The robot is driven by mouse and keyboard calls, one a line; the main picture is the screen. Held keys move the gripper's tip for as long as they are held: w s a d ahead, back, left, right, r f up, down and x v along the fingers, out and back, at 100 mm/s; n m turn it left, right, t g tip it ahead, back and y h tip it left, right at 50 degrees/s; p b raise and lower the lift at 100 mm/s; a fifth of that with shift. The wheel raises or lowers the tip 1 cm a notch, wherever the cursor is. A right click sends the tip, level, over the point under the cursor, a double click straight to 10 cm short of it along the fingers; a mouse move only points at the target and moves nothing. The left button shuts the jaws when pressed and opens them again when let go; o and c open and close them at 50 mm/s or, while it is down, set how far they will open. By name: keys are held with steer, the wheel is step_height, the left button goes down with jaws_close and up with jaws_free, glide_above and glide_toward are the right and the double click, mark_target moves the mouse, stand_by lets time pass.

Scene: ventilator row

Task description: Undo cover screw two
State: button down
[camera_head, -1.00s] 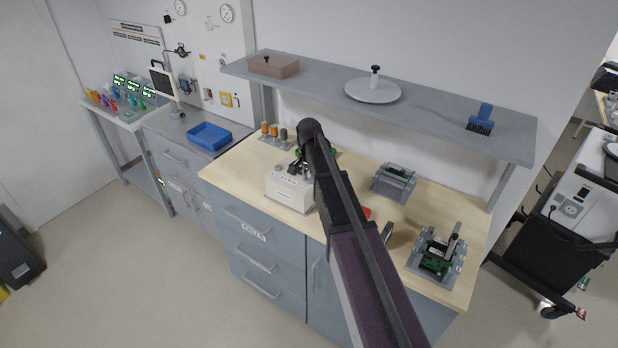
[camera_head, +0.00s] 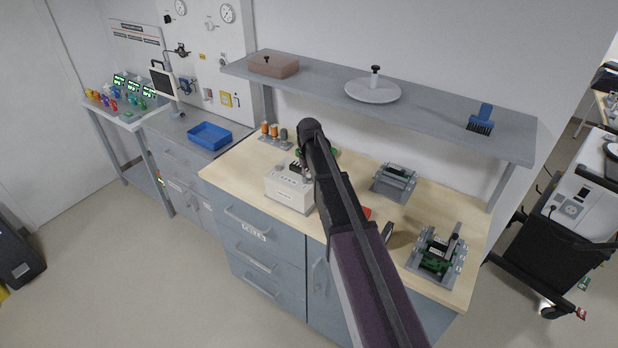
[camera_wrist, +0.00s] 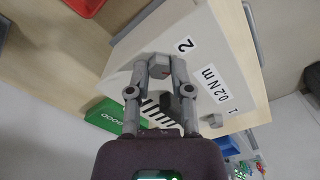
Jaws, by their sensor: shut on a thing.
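A white box (camera_head: 289,190) stands on the bench. In the wrist view the box (camera_wrist: 222,50) carries the labels "2", "0.2 N m" and "1", with a black-striped vent. The grey head of cover screw two (camera_wrist: 159,66) is beside the "2". My gripper (camera_wrist: 160,62) is shut on it, one finger on each side. Cover screw one (camera_wrist: 214,120) is a grey head near the "1", apart from the fingers. In the head view my arm hides part of the box and most of the gripper.
A green "GOOD" tray (camera_wrist: 112,115) is close beside the box. A red object (camera_wrist: 86,5) lies beyond it. A shelf (camera_head: 420,108) overhangs the back.

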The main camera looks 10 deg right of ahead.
steer(key=shift+n, duration=0.6)
steer(key=c, duration=0.5)
jaws_free()
steer(key=shift+m, duration=0.3)
